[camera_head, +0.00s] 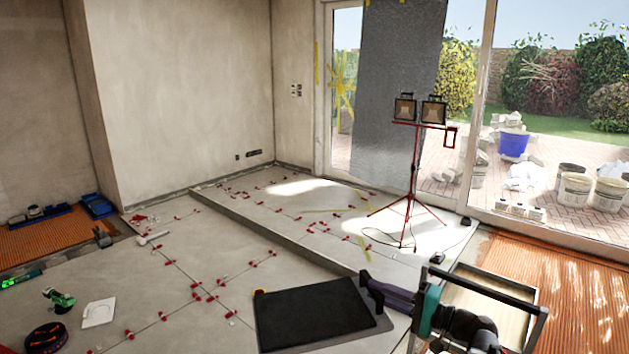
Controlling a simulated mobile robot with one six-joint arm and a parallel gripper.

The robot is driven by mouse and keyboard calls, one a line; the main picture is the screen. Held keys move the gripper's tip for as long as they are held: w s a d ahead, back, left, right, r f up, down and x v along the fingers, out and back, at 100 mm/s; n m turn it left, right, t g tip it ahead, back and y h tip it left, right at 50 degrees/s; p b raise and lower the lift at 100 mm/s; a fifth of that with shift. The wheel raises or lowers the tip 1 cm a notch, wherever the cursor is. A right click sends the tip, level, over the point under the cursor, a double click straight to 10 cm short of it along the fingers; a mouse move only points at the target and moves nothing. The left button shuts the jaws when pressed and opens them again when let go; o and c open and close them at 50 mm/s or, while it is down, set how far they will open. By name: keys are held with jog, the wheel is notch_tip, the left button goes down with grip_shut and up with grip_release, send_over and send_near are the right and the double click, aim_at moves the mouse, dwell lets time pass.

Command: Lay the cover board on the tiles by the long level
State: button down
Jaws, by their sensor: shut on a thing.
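A dark, flat board (312,315), which looks like the cover board, is in the front middle of the head view, roughly level over the grey tiles (215,265). A grey border shows along its near and right sides. My gripper (372,290) is at its right edge and shut on it; the fingertips are partly hidden. I cannot tell whether the board touches the tiles. A thin yellow strip (330,210) lies on the raised tiles at the back, and a shorter one (363,248) lies nearer; which is the long level is unclear.
Red levelling clips (196,296) stand along the tile joints. A step edge (285,248) crosses the floor. A red lamp tripod (411,195) stands on the raised part. A green drill (58,299), a white plate (98,313) and a dark red round item (45,338) lie at left.

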jog(key=shift+f+b, duration=14.95)
jog(key=shift+f, duration=0.3)
notch_tip(320, 180, up, 20)
jog(key=p, duration=2.7)
jog(key=shift+p, duration=0.35)
jog(key=shift+f, duration=0.1)
jog(key=shift+d, duration=0.1)
